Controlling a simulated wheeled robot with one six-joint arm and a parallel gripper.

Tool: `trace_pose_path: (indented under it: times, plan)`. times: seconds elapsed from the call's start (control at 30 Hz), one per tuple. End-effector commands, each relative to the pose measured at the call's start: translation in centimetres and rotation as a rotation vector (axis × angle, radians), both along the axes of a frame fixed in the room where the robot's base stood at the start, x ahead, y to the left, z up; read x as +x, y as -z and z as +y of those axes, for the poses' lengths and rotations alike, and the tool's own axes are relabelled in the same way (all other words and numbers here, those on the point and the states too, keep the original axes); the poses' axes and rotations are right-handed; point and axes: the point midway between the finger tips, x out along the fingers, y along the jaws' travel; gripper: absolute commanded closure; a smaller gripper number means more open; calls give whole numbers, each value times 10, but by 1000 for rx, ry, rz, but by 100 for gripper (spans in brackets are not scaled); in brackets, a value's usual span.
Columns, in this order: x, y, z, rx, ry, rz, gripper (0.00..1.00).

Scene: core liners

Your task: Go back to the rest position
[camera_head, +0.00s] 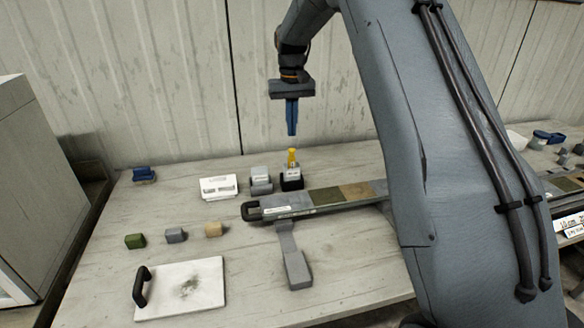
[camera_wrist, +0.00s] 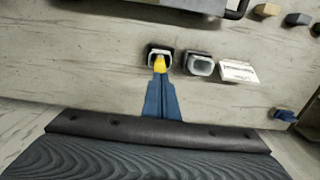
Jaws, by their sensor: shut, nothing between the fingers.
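My gripper (camera_head: 291,132) is shut and empty, its blue fingers together and pointing down. In the head view it hangs above a yellow-topped item (camera_head: 292,157) standing in a dark holder with a white label (camera_head: 291,178). A small gap shows between the fingertips and the yellow top. In the wrist view the blue fingers (camera_wrist: 161,82) line up with the yellow top (camera_wrist: 160,63), so the gap cannot be judged there. My arm crosses the right half of the head view and hides part of the table.
A grey holder (camera_head: 261,181) and a white labelled block (camera_head: 218,187) stand left of the dark holder. A long core tray (camera_head: 330,196) lies in front. Small green (camera_head: 135,241), grey (camera_head: 176,235) and tan (camera_head: 213,229) blocks and a white board (camera_head: 197,290) with a black handle lie nearer.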

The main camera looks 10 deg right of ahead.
Motion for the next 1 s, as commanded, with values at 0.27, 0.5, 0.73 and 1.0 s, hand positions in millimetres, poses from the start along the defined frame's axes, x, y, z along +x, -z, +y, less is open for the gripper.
trace_pose_path:
  times: [0.27,0.5,0.73,1.0]
  plan:
    - [0,-5,0,0,0,0,100]
    - [-15,-2,0,0,0,-7,100]
    - [-92,19,1,1,0,-39,100]
    - [-216,56,1,2,0,-85,100]
